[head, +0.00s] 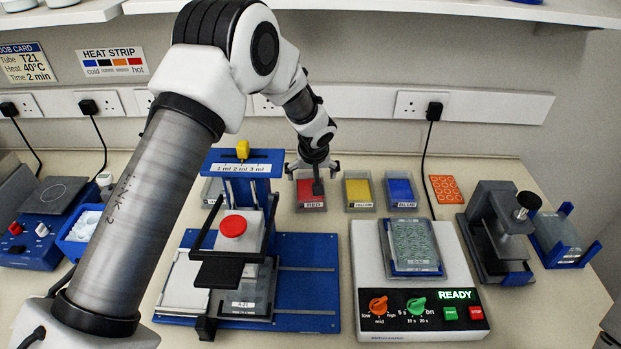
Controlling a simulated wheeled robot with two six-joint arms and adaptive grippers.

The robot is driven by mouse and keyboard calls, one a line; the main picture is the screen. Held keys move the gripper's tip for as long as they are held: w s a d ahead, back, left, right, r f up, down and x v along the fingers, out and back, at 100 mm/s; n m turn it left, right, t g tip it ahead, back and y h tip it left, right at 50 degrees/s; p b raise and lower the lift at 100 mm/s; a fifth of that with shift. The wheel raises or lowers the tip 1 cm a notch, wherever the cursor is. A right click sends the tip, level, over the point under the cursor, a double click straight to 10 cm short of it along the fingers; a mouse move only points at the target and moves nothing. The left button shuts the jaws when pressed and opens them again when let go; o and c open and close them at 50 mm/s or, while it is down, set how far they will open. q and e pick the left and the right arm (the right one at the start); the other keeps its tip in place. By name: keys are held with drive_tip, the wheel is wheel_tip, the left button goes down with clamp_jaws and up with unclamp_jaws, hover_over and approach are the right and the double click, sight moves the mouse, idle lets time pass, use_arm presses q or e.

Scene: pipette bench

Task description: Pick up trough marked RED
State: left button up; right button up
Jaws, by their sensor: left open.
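The trough marked RED (311,200) stands on the bench behind the blue-based press, with red contents and a label on its front. My left gripper (316,186) reaches down over it from above, fingers spread, and hides part of its inside. I cannot tell whether the fingers touch the trough walls. My right gripper is not in view.
A trough with yellow contents (358,190) and one marked BLUE (401,191) stand close to the right. The press with a red knob (233,226) is in front left. A white device reading READY (415,318) with a plate (415,244) is in front right.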

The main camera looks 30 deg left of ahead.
sight(309, 192)
use_arm(q)
drive_tip(key=shift+w+f, duration=0.1)
drive_tip(key=shift+f, duration=0.3)
drive_tip(key=f+p, duration=0.2)
drive_tip(key=p, duration=0.1)
drive_tip(key=shift+a, duration=0.3)
drive_tip(key=x, duration=0.3)
drive_tip(key=shift+w+a, duration=0.15)
drive_tip(key=shift+w+f, duration=0.1)
drive_tip(key=shift+f, duration=0.05)
drive_tip(key=shift+s+r, duration=0.25)
drive_tip(key=c, duration=0.5)
drive_tip(key=shift+s+d+r, duration=0.1)
drive_tip(key=shift+d, duration=0.1)
drive_tip(key=c, duration=0.6)
drive_tip(key=shift+c, duration=0.2)
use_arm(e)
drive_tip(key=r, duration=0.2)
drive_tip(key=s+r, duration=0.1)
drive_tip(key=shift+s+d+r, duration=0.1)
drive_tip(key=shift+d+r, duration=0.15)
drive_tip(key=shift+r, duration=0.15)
